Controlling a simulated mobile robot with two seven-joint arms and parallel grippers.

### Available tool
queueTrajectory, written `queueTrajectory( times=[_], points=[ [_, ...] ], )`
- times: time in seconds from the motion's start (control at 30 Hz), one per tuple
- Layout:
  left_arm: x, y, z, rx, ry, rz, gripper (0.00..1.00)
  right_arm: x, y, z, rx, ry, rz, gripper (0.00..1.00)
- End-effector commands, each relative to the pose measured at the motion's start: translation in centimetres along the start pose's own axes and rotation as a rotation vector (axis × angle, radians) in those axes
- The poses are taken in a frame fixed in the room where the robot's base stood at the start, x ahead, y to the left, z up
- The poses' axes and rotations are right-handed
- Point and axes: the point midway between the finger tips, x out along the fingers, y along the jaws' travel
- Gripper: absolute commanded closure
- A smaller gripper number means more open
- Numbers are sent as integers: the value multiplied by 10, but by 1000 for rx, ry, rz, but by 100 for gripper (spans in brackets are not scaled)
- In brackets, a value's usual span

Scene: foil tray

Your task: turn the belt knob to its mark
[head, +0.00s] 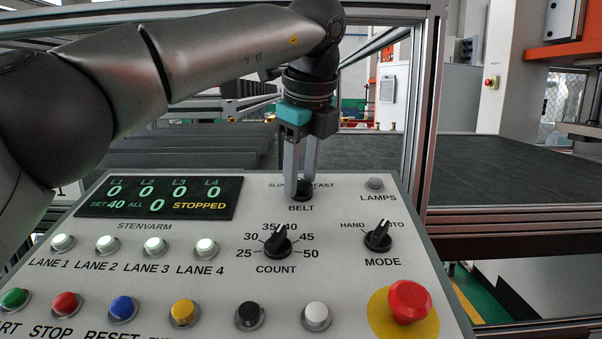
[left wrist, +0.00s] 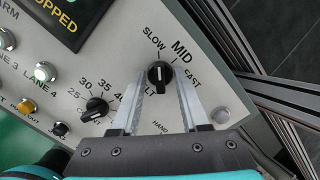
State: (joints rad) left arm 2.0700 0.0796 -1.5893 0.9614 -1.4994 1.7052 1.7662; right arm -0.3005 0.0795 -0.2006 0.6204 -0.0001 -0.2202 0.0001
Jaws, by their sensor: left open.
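The black belt knob (head: 304,192) sits at the top of the grey control panel (head: 345,205), above the word BELT. My left gripper (head: 298,184) points down at it, open, and its fingers hide part of the knob and scale. In the left wrist view the belt knob (left wrist: 159,78) lies between the tips of my left gripper (left wrist: 159,82), with a gap visible on either side. Its white line points up the picture, around SLOW to MID; the exact setting is hard to tell. My right gripper is out of view.
The COUNT knob (head: 277,243) and MODE knob (head: 378,237) stand nearer on the panel. The LAMPS button (head: 375,183) is right of the belt knob. A red mushroom button (head: 408,301) is at the front right. The display (head: 160,197) reads STOPPED. A metal frame post (head: 428,110) rises behind.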

Motion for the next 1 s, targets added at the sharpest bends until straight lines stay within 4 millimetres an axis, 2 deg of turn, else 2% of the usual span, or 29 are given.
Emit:
queueTrajectory(
  times=[0.17,0.27,0.7,0.83,1.0],
  points=[
    [-4,0,0,0,0,-1,55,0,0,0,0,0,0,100],
    [-16,-1,0,0,0,-3,55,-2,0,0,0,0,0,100],
    [-118,-1,0,0,-1,-2,55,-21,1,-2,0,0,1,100],
    [-138,-1,0,-1,0,-1,55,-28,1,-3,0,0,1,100],
    [-151,0,0,1,1,0,55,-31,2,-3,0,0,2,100]
  ],
)
